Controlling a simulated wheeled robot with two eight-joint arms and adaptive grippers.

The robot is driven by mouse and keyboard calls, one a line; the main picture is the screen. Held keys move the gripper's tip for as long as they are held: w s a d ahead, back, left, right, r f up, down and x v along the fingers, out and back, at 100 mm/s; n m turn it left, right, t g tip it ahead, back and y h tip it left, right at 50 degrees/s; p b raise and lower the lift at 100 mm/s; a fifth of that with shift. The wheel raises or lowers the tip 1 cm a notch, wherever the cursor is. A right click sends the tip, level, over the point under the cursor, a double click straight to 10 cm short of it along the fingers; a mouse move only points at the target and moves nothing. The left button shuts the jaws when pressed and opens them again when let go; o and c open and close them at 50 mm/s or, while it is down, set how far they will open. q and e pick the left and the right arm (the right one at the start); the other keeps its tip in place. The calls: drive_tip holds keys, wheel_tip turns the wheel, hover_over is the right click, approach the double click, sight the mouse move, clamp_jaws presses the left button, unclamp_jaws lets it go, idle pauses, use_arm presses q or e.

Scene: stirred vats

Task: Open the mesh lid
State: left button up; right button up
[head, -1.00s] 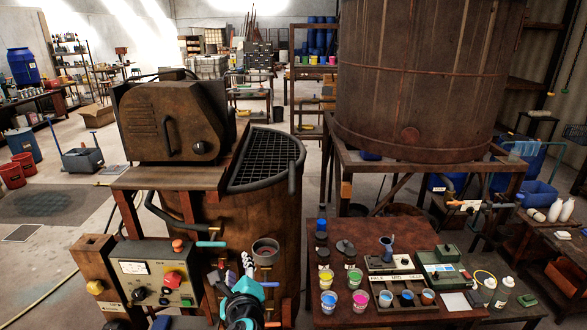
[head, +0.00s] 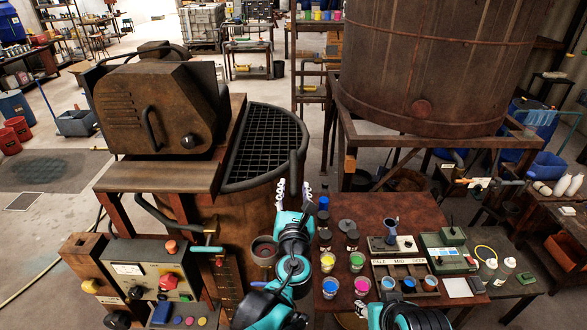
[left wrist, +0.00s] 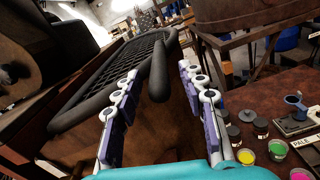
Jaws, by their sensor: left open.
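The mesh lid (head: 262,150) is a dark half-round grid with a thick black rim, lying shut on the rusty vat (head: 235,218). A black bar handle (head: 294,168) sticks out at its right front edge. My left gripper (head: 293,184) is open just in front of the handle. In the left wrist view the handle (left wrist: 159,85) shows between the two spread fingers (left wrist: 156,82), with gaps on both sides; I cannot tell whether it is within their reach.
A rusty motor housing (head: 160,105) stands left of the lid. A control box (head: 150,270) is at the front left. A table (head: 400,215) with paint cups and jars stands to the right. A large tank (head: 430,70) is behind it.

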sight(293, 175)
use_arm(q)
drive_tip(key=w, duration=0.6)
drive_tip(key=shift+w, duration=0.25)
drive_tip(key=shift+s, duration=0.1)
drive_tip(key=shift+c, duration=0.4)
clamp_jaws()
